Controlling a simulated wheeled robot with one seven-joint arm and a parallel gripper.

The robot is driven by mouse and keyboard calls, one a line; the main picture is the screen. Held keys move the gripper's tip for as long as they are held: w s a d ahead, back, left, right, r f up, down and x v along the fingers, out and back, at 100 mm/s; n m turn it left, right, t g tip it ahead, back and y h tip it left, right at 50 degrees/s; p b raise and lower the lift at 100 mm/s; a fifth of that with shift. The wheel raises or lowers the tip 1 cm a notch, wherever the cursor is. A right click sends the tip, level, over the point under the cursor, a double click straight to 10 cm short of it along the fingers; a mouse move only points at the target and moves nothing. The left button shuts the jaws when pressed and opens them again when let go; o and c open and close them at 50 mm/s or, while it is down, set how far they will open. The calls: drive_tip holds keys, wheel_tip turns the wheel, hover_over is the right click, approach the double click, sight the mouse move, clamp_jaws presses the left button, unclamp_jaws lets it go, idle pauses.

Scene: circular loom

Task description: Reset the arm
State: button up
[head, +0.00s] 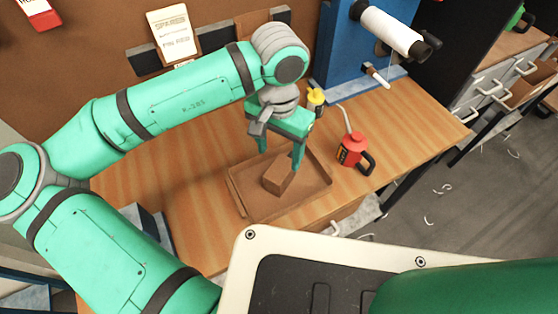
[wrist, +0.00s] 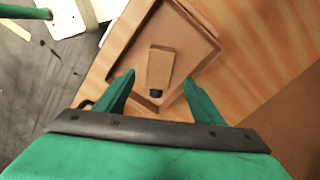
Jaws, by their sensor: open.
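My gripper (head: 281,165) is at the end of my green arm, pointing down over a shallow brown tray (head: 238,194) on the wooden table. Its two green fingers are apart with nothing between them in the wrist view (wrist: 158,92). A brown block (head: 279,176) lies in the tray below the fingers. In the wrist view the block (wrist: 160,66) lies beyond the fingertips, with a small dark round part at its near end. The tray (wrist: 123,50) also shows there. I cannot tell the exact height of the fingers above the block.
A red oil can (head: 352,151) with a spout stands right of the tray. A yellow-capped bottle (head: 316,101) stands behind my gripper. A blue machine frame (head: 343,55) holds a white thread spool (head: 391,32). The wooden table (head: 420,115) is clear at right.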

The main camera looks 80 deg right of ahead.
drive_tip(key=shift+r, duration=1.55)
